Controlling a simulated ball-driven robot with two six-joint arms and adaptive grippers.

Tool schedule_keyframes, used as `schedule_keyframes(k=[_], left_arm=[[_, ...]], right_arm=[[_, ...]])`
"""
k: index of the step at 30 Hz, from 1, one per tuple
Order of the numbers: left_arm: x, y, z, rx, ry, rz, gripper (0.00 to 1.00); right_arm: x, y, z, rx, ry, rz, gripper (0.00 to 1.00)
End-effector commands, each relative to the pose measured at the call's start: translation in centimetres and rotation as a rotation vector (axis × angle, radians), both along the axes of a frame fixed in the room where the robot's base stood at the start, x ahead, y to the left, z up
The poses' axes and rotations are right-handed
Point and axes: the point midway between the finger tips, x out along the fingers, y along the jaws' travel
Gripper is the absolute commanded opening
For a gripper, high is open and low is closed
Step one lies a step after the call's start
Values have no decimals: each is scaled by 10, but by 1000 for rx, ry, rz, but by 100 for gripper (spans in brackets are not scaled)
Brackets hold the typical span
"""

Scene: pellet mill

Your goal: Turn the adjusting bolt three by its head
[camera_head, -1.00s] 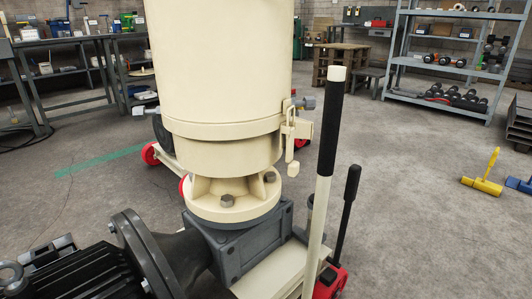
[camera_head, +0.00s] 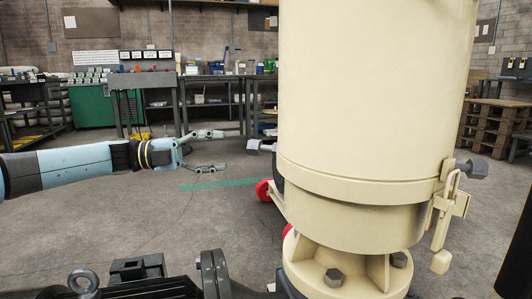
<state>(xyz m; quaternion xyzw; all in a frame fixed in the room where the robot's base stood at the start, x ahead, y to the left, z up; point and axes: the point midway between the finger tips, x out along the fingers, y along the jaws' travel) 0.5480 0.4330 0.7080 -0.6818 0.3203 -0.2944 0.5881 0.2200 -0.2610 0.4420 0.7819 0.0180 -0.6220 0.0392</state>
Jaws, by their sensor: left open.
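The cream pellet mill body (camera_head: 370,110) fills the right half of the head view. A grey adjusting bolt (camera_head: 256,146) sticks out from its left side, its head pointing left. Another bolt (camera_head: 475,168) sticks out on the right side beside a latch. I see no numbers, so I cannot tell which is bolt three. My left gripper (camera_head: 224,151) reaches in from the left, open and empty, one finger above the other. In the picture it is left of the left bolt's head, apart from it; the depth gap is unclear. My right gripper is not in view.
A latch with a hanging cream piece (camera_head: 441,261) is on the mill's right side. A black motor (camera_head: 140,288) lies at the lower left. Red wheels (camera_head: 263,190) show behind the mill. Workbenches (camera_head: 210,85) and a green cabinet (camera_head: 92,108) stand at the back. Floor at the left is clear.

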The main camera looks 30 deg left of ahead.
Motion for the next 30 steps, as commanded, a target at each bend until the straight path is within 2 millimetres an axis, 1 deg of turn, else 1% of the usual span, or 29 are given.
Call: schedule_keyframes(k=[1, 3, 5, 7, 11, 15, 18, 21, 25, 30], left_arm=[[-4, 8, 2, 31, -8, -41, 54], [-10, 14, 7, 58, -15, -88, 54], [-12, 15, 9, 69, -19, -111, 54], [-12, 12, 10, 75, -20, -126, 54], [-3, -5, 8, 74, -22, -130, 54], [13, -31, 5, 72, -21, -128, 54], [22, -45, 6, 72, -21, -128, 54], [29, -57, 6, 71, -22, -126, 54], [36, -68, 6, 72, -20, -126, 54], [40, -75, 8, 73, -20, -125, 54]], right_arm=[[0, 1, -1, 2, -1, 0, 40], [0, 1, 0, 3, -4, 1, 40], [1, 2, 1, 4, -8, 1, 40], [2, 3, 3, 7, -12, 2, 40], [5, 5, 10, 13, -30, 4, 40], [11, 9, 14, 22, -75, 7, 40], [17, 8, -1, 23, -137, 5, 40], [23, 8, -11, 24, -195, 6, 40], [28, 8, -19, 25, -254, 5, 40], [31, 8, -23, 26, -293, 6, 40]])
